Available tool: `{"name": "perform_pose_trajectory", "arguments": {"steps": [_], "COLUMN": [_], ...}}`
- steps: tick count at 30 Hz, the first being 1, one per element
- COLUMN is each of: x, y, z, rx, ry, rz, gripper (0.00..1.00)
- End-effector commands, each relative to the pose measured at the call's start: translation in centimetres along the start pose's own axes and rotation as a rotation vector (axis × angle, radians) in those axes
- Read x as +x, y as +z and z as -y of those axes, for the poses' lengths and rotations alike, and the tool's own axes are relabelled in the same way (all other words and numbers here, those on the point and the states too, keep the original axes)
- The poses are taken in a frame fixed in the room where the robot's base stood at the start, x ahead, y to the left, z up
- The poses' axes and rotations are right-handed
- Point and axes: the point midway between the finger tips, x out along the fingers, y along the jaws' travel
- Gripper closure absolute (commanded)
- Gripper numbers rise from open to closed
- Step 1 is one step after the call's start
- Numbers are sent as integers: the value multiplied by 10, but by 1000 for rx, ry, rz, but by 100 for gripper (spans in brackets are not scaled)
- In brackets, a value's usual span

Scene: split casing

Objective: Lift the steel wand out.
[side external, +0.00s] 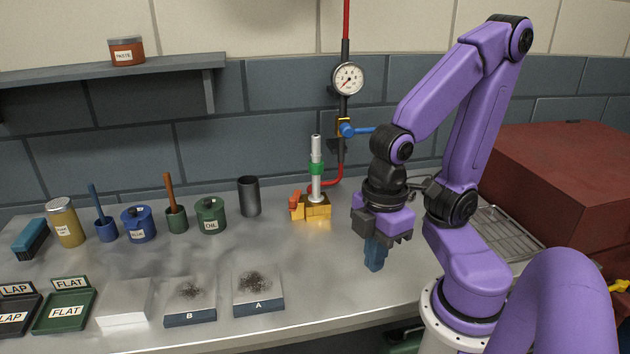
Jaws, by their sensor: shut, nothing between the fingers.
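The steel wand (316,150) is an upright silver rod with a green band around its lower half. It stands in a brass-coloured block (314,208) at the back middle of the bench. A small orange-red piece sits at the block's left side. My gripper (374,262) is to the right of the wand and nearer the camera, pointing down above the bench. Its blue fingers are shut with nothing between them. The wand's lower end is hidden in or behind the block.
A red hose (334,180) runs from near the wand to a pipe with a gauge (347,79) and blue-handled valve (347,130). A dark cup (249,196) stands left. Blocks A (260,305) and B (190,317) bear dark grains. A wire rack (503,232) lies right.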

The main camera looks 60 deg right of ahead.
Motion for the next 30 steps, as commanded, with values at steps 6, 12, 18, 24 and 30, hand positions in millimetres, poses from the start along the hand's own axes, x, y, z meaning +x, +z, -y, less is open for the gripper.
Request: {"name": "perform_pose_trajectory", "arguments": {"steps": [6, 12, 18, 24, 30], "x": [0, 0, 0, -5, -30], "y": [0, 0, 0, -8, -40], "z": [0, 0, 0, -7, -49], "rx": [0, 0, 0, 58, 358], "ry": [0, 0, 0, 4, 23], "rz": [0, 0, 0, -1, -6], "gripper": [100, 45, 45, 45, 45]}}
